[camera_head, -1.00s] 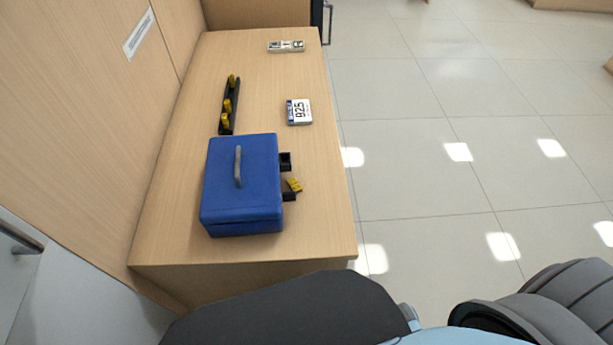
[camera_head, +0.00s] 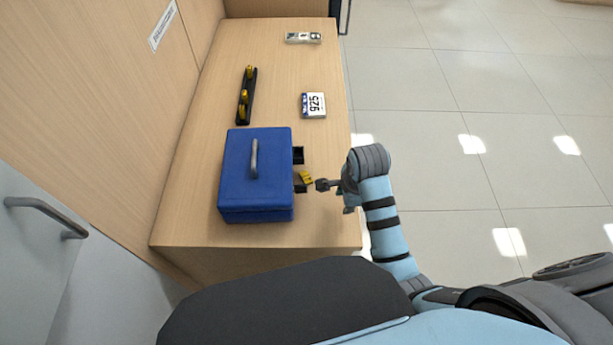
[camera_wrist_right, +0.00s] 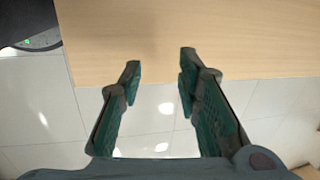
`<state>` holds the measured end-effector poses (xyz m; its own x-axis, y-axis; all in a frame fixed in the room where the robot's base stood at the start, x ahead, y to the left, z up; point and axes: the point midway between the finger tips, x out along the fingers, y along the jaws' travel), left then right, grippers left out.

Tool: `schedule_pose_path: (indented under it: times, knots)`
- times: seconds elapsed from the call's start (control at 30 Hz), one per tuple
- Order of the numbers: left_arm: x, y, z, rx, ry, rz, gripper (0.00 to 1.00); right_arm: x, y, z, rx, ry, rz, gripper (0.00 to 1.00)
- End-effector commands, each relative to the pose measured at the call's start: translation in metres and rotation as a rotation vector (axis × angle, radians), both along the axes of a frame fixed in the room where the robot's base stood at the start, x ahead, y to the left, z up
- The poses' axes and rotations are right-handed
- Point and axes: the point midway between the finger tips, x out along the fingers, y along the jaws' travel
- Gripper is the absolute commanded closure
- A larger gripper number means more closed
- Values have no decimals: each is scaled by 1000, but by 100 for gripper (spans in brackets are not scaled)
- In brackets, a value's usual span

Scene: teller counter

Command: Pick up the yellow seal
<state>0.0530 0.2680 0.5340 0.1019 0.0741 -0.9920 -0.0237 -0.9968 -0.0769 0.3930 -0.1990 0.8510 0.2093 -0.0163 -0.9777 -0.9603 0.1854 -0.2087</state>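A small yellow seal (camera_head: 306,177) lies on the counter against the right side of the blue box (camera_head: 256,176), beside two small black parts. My right gripper (camera_head: 333,196) is just to the right of the seal, apart from it, near the counter's right edge. In the right wrist view its two fingers (camera_wrist_right: 159,77) are spread with nothing between them; bare counter shows beyond the fingertips, and the seal is not visible there. My left gripper is not in view.
A black rack (camera_head: 246,96) with several yellow pieces stands behind the box.

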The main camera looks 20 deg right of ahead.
Motion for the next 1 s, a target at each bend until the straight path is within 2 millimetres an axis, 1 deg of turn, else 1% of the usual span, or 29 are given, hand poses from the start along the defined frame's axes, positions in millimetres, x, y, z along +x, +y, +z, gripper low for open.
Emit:
schedule_pose_path:
  times: [0.03, 0.07, 0.1, 0.17, 0.2, 0.3, 0.37, 0.47, 0.5, 0.63, 0.7, 0.87, 1.0]
  knots:
    - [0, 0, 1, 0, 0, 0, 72, 23, 10, 14, 49, 2, -166, 69]
    - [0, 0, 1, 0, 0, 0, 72, 35, 16, 23, 80, 10, -285, 69]
    - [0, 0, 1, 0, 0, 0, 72, 51, 26, 36, 122, 20, -446, 69]
    - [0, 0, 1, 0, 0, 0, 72, 72, 39, 58, 174, 38, -679, 69]
    - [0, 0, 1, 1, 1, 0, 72, 83, 46, 72, 199, 48, -816, 69]
    - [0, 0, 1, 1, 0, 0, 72, 98, 58, 96, 236, 66, -1045, 69]
    - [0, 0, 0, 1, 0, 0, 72, 102, 61, 98, 244, 70, -1112, 69]
    - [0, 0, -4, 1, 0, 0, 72, 105, 63, 81, 245, 73, -1141, 69]
    - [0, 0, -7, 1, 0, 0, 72, 107, 63, 69, 245, 75, -1140, 69]
    - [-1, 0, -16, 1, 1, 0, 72, 112, 64, 33, 247, 71, -1140, 69]
    - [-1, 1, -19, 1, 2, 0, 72, 114, 65, 20, 248, 71, -1140, 69]
    - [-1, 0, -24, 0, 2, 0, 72, 116, 67, 0, 249, 71, -1138, 69]
    - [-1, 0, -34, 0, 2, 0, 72, 119, 69, -29, 248, 70, -1138, 69]
